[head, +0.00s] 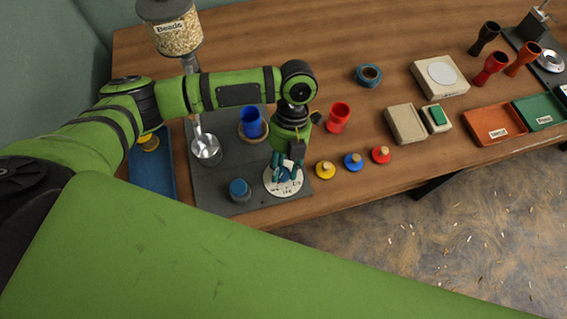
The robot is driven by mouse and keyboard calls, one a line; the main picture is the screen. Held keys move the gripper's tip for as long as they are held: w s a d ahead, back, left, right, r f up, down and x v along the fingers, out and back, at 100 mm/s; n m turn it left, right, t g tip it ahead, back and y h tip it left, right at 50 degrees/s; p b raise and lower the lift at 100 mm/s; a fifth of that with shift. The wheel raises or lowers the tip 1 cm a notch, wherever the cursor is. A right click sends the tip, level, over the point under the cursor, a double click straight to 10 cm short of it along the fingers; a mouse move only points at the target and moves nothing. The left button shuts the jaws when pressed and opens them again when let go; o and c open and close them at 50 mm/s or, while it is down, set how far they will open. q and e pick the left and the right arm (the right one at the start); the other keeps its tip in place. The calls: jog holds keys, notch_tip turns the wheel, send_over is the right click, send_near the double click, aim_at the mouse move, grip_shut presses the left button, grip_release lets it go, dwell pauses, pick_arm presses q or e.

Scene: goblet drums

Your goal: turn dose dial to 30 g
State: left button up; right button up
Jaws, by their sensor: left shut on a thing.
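The dose dial (284,187) is a round white disc with dark markings, lying on the front right part of a dark grey base plate (222,178). My left gripper (286,172) points down over the dial and is shut on its teal knob. The gripper hides most of the knob and part of the scale, and the markings are too small to read surely. A clear hopper (179,36) labelled "Beads" stands at the back left over a metal cup (206,149). My right gripper is not in view.
A blue goblet (252,122) and a blue knob (239,189) are on the plate. A red goblet (338,117) stands right of my left gripper. Yellow, blue and red stoppers (353,161) line the front edge. A scale (440,76) and labelled trays (495,124) are further right.

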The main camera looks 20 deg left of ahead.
pick_arm(q)
jog(key=shift+s+d+r, duration=0.1)
jog(key=shift+s+d, duration=0.05)
jog(key=o, duration=1.1)
jog(key=shift+s, duration=0.15)
jog(key=v, duration=1.2)
